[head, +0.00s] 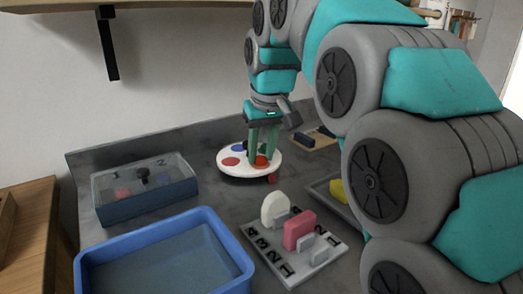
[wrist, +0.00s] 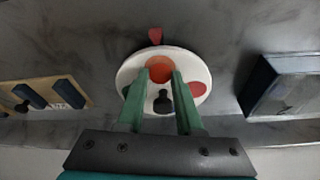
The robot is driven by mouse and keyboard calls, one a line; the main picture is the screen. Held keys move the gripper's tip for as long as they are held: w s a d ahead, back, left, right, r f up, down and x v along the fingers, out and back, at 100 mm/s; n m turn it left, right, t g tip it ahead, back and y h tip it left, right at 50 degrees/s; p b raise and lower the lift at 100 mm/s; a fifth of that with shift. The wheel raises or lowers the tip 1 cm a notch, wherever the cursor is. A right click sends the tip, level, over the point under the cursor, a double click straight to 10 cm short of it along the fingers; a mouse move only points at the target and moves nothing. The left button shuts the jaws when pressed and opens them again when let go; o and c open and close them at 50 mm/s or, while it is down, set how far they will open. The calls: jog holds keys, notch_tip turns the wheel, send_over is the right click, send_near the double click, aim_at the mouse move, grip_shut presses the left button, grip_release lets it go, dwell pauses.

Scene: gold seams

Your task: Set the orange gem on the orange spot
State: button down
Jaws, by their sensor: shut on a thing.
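A white round disc (head: 226,170) lies on the grey counter and bears coloured spots. It also shows in the wrist view (wrist: 200,72). The orange spot (wrist: 158,61) is on the disc's near side. My gripper (head: 262,158) reaches down over that spot, its green fingers close together. In the wrist view my fingertips (wrist: 161,73) are at the orange spot, shut on a small orange gem (wrist: 160,75) that blends with the spot's colour. I cannot tell whether the gem touches the disc. A red spot (head: 231,161) and a blue spot (head: 238,148) lie beside it.
A red piece (wrist: 155,36) is at the disc's near edge. A lidded box (head: 145,200) stands left, a blue tray (head: 235,270) in front, and a white rack (head: 327,250) front right. A tan board (wrist: 68,88) lies behind.

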jog(key=shift+f, duration=0.1)
jog(key=c, duration=0.6)
grip_release()
jog(key=shift+o, duration=0.2)
jog(key=v, duration=0.7)
jog(key=shift+r, duration=0.4)
